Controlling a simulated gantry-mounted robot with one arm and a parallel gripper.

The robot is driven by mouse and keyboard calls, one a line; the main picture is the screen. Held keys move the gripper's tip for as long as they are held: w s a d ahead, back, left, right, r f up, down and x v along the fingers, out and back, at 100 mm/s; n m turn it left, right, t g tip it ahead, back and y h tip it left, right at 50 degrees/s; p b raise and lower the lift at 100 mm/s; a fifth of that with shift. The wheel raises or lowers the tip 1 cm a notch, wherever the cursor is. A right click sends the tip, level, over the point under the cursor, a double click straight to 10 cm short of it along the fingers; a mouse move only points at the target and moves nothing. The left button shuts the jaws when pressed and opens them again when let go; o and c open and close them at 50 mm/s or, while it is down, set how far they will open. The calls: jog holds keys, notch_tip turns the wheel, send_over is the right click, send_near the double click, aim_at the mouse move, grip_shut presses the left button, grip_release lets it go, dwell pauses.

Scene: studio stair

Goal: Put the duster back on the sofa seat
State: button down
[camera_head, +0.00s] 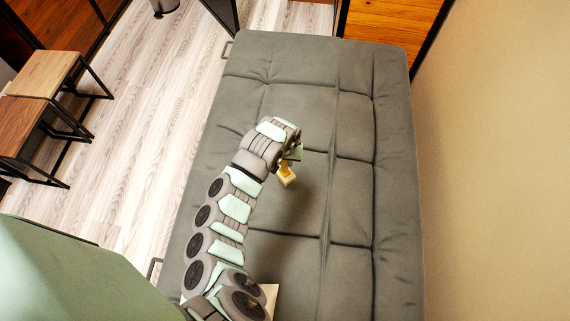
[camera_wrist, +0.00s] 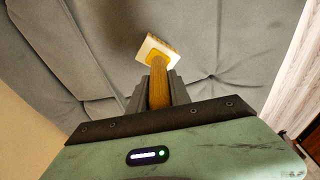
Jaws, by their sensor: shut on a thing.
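The duster (camera_head: 286,176) is a small tool with a yellow-brown handle and a pale, yellowish block head. My gripper (camera_head: 289,158) is shut on its handle. In the wrist view the handle runs between the fingers of my gripper (camera_wrist: 159,95), and the head (camera_wrist: 158,50) points away from them. The grey tufted sofa seat (camera_head: 300,105) lies under the duster, and its surface also fills most of the wrist view (camera_wrist: 230,45). I cannot tell for sure whether the head touches the seat. The fingertips are partly hidden by my arm in the head view.
A beige wall (camera_head: 490,180) runs along the sofa's right side. Wooden stools with black frames (camera_head: 45,75) stand on the pale plank floor (camera_head: 150,130) to the left. The sofa seat around the duster is bare, with free room on its far part.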

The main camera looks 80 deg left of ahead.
aim_at(285, 174)
notch_tip(285, 174, down, 4)
jog(key=shift+r+b, duration=0.1)
jog(key=shift+b, duration=0.5)
jog(key=c, duration=1.2)
grip_release()
jog(key=r+p, duration=0.1)
jog(key=r, duration=0.3)
jog(key=d+r+p, duration=0.1)
jog(key=r, duration=0.3)
jog(key=r+p, duration=0.2)
jog(key=r, duration=0.2)
jog(key=shift+s+d, duration=0.2)
jog(key=shift+d, duration=0.2)
